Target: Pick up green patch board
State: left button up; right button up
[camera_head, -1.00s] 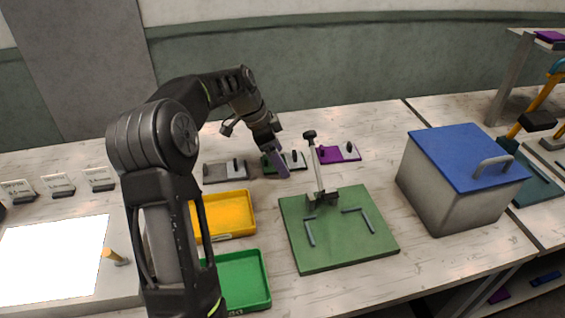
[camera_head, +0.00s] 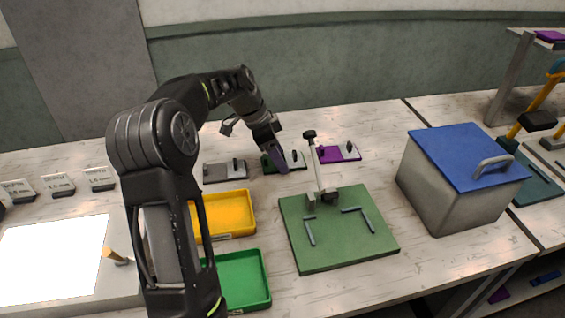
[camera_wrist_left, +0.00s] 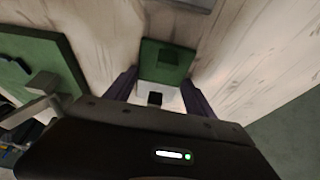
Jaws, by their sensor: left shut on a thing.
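The green patch board (camera_head: 299,166) is a small flat plate with a green part, a pale part and a dark knob. It sits in the back row on the table, between a grey board and a purple board. My left gripper (camera_head: 280,165) reaches down over it and partly hides it. In the left wrist view the board (camera_wrist_left: 167,62) lies between the two purple fingers of the gripper (camera_wrist_left: 160,95), which is shut on it. Its dark knob shows near the fingers. My right gripper is not in view.
The grey board (camera_head: 224,171) and purple board (camera_head: 337,154) flank it closely. In front are a yellow tray (camera_head: 229,214), a green tray (camera_head: 243,279) and a green base plate (camera_head: 345,250) with an upright lever (camera_head: 318,170). A blue-lidded box (camera_head: 447,193) stands right.

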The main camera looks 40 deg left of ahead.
pick_arm(q)
jog(key=shift+c, duration=1.3)
jog(key=shift+r, duration=0.1)
notch_tip(320, 180, up, 7)
jog(key=shift+f, duration=0.1)
jog(key=s+a+b, duration=0.1)
jog(key=s+a, duration=0.2)
jog(key=s, duration=0.1)
jog(key=s+a+b, duration=0.1)
jog(key=s+a, duration=0.2)
jog(key=shift+s+a+f, duration=0.1)
jog(key=shift+s+a, duration=0.25)
jog(key=shift+a, duration=0.05)
jog(key=s+a, duration=0.1)
jog(key=s+a+p, duration=0.1)
jog(key=s+a, duration=0.2)
jog(key=s, duration=0.1)
jog(key=shift+a+r+p, duration=0.15)
jog(key=shift+r+p, duration=0.1)
jog(key=shift+p, duration=0.1)
jog(key=shift+s+a+f, duration=0.15)
jog(key=shift+s+a, duration=0.2)
jog(key=shift+s, duration=0.1)
